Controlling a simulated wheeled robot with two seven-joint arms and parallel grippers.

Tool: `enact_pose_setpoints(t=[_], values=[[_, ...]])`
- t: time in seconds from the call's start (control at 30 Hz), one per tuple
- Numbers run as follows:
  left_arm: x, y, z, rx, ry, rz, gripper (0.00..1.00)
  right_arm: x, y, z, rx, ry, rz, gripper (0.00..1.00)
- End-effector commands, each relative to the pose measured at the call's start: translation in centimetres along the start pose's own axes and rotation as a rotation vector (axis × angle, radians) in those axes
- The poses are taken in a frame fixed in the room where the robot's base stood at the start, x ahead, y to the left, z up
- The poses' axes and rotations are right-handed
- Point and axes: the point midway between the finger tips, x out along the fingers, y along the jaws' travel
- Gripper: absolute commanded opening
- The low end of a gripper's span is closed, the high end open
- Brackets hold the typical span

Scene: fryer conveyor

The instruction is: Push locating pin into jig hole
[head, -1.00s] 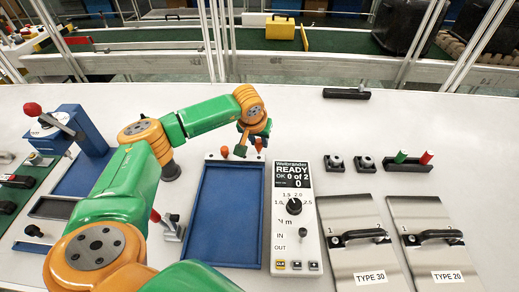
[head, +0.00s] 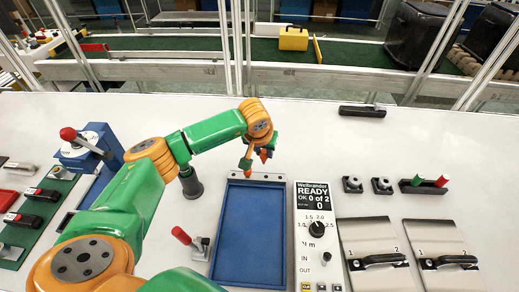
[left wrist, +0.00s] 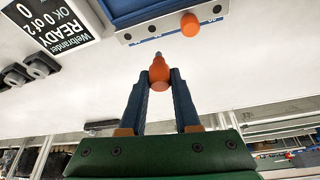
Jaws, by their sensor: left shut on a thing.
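The blue jig tray (head: 250,230) has a light metal strip along its far edge, with small holes in the left wrist view (left wrist: 128,37). My left gripper (head: 262,146) is over the far side of that strip. In the left wrist view, my left gripper (left wrist: 159,84) is shut on an orange locating pin (left wrist: 159,72). Its grey tip points toward the strip and appears apart from it. A second orange pin (left wrist: 190,24) stands at the strip, on the left in the head view (head: 246,165). My right gripper is not in view.
A white Weibrander controller (head: 315,215) reading "READY, OK 0 of 2" stands right of the tray. A red-handled clamp (head: 190,243) is at its left. Two steel plates with black handles (head: 384,258) lie at right. The table behind the strip is clear.

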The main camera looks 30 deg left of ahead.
Motion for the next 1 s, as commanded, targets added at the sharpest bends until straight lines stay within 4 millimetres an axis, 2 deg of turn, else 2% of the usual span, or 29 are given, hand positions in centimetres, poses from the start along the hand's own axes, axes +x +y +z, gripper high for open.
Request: enact_pose_setpoints(t=[0.27,0.83,1.0], values=[[1.8,0.0,0.8,0.000,-0.002,0.000,0.00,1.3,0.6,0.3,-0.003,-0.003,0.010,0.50],[4.9,0.0,2.0,-0.001,-0.001,0.000,0.00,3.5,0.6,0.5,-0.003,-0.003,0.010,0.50],[4.6,0.0,1.9,-0.001,0.000,0.000,0.00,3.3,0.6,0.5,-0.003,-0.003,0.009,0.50]])
